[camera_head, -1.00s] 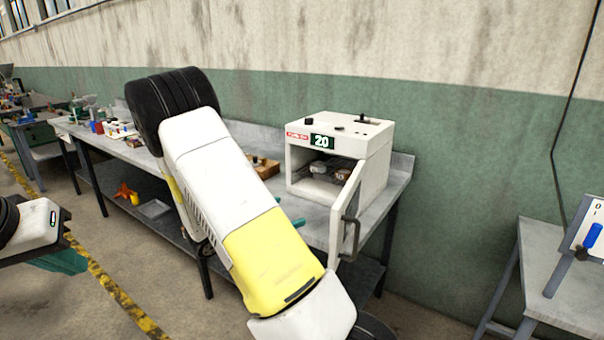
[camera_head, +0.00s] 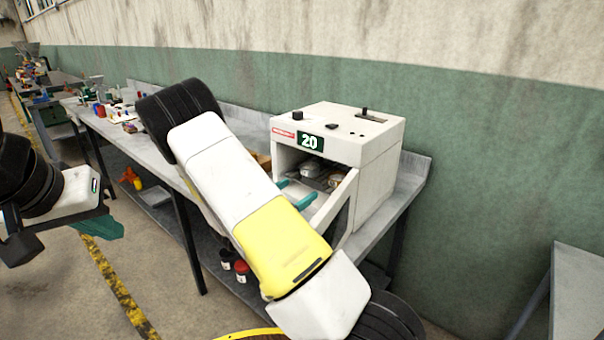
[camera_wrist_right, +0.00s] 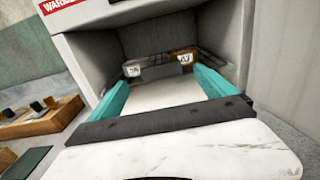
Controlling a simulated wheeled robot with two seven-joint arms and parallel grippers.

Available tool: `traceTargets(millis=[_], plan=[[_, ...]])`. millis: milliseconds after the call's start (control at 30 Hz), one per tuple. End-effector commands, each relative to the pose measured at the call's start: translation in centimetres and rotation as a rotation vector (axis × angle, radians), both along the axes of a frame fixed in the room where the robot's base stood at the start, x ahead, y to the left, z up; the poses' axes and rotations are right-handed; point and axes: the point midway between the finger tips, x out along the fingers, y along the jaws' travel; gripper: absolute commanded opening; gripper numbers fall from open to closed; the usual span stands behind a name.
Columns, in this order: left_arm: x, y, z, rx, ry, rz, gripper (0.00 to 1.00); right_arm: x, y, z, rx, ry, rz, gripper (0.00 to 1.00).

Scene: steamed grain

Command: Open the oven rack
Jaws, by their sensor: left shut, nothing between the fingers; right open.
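Inside, the dark wire rack (camera_head: 318,181) holds two small containers, a pale one (camera_head: 312,168) and a brownish one (camera_head: 336,181). Both also show deep in the cavity in the right wrist view, the pale one (camera_wrist_right: 133,69) left of the brown one (camera_wrist_right: 184,58). My right gripper (camera_head: 294,190) is open at the oven mouth; its teal fingers (camera_wrist_right: 162,82) straddle empty space in front of the rack. My left gripper (camera_head: 108,228) is shut and empty, far left of the oven.
The grey workbench (camera_head: 150,155) runs left along the green wall, with small items on it. A wooden block with knobs (camera_wrist_right: 40,117) lies left of the oven. Dark and red jars (camera_head: 241,267) stand on the lower shelf. Another table (camera_head: 585,290) is at right.

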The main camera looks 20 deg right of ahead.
Motion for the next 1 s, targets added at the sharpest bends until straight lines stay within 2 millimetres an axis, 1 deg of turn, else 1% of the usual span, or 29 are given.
traceTargets(millis=[67, 167, 400, 500, 667, 900, 967, 1000], plan=[[0.0, 0.0, 0.0, 0.0, 0.0, 0.0, 0.0, 0.2, -0.4, 0.0, -0.001, 0.001, -0.001, 0.95], [0.0, 0.0, 0.0, 0.0, -0.001, 0.0, 0.0, 0.8, -1.5, 0.0, -0.001, -0.001, -0.003, 0.95], [0.0, 0.0, 0.0, 0.0, 0.0, 0.0, 0.0, 2.7, -4.9, 0.0, 0.0, -0.001, -0.003, 0.95], [0.0, 0.0, 0.0, 0.0, 0.0, 0.0, 0.0, 3.4, -5.9, 0.0, 0.001, -0.001, -0.003, 0.95], [0.0, 0.0, 0.0, 0.0, 0.0, 0.0, 0.0, 3.9, -6.6, 0.0, 0.0, -0.001, 0.0, 0.95], [0.0, 0.0, 0.0, 0.0, 0.0, 0.0, 0.0, 3.9, -6.7, 0.0, 0.0, 0.0, 0.0, 0.95], [0.0, 0.0, 0.0, 0.0, 0.0, 0.0, 0.0, 3.9, -6.7, 0.0, 0.0, 0.0, 0.0, 0.85], [0.0, 0.0, 0.0, 0.0, 0.0, 0.0, 0.0, 3.9, -6.7, 0.0, 0.0, 0.0, 0.0, 0.77]])
